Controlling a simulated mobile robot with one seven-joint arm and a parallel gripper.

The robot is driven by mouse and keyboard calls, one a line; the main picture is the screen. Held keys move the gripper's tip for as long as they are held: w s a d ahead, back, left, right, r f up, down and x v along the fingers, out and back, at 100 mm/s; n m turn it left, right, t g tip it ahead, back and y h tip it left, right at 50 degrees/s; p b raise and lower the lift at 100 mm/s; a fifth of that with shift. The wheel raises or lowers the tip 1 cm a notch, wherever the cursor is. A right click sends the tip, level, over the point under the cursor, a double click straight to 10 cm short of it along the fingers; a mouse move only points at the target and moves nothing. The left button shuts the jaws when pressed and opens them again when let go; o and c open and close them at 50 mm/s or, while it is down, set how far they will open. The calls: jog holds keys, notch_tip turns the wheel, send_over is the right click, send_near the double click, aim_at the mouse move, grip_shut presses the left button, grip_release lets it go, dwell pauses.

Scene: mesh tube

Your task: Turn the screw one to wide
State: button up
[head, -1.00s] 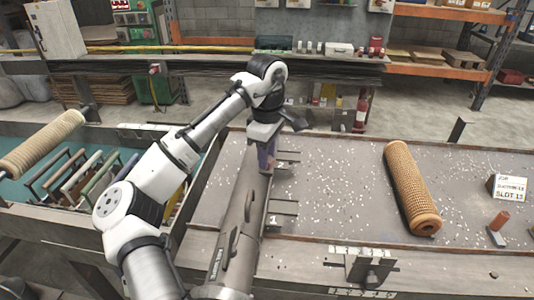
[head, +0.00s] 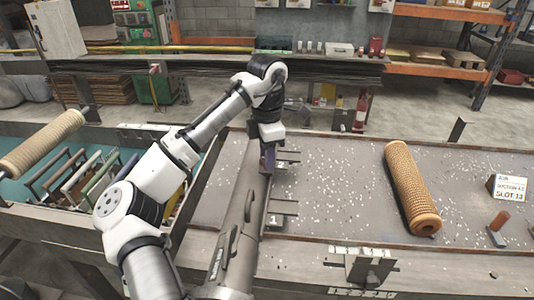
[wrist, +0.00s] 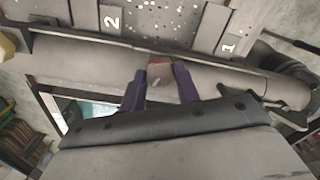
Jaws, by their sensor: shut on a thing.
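My gripper (wrist: 160,82) points down at the grey tube (wrist: 90,55) with its two purple fingers apart around a small reddish-brown piece with a grey tip (wrist: 160,70). This piece, seemingly the screw, is gripped on the tube, between the plates marked 2 (wrist: 112,22) and 1 (wrist: 229,47), closer to the 2 side. In the head view my gripper (head: 267,160) is at the far end of the long grey tube (head: 238,225); the fingertips and the screw are mostly hidden there. I cannot read the screw's setting.
A tan mesh roll (head: 410,185) lies on the speckled bench (head: 335,180) to the right. A slot sign (head: 510,187) stands at the far right. A teal bin (head: 95,175) with several handled frames is at left, with another roll (head: 40,145) above it.

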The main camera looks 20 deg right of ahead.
dwell(0.3)
jog(key=o, duration=1)
jog(key=shift+c, duration=0.2)
jog(key=shift+r, duration=0.15)
notch_tip(320, 180, up, 14)
jog(key=b, duration=0.1)
jog(key=shift+f, duration=0.2)
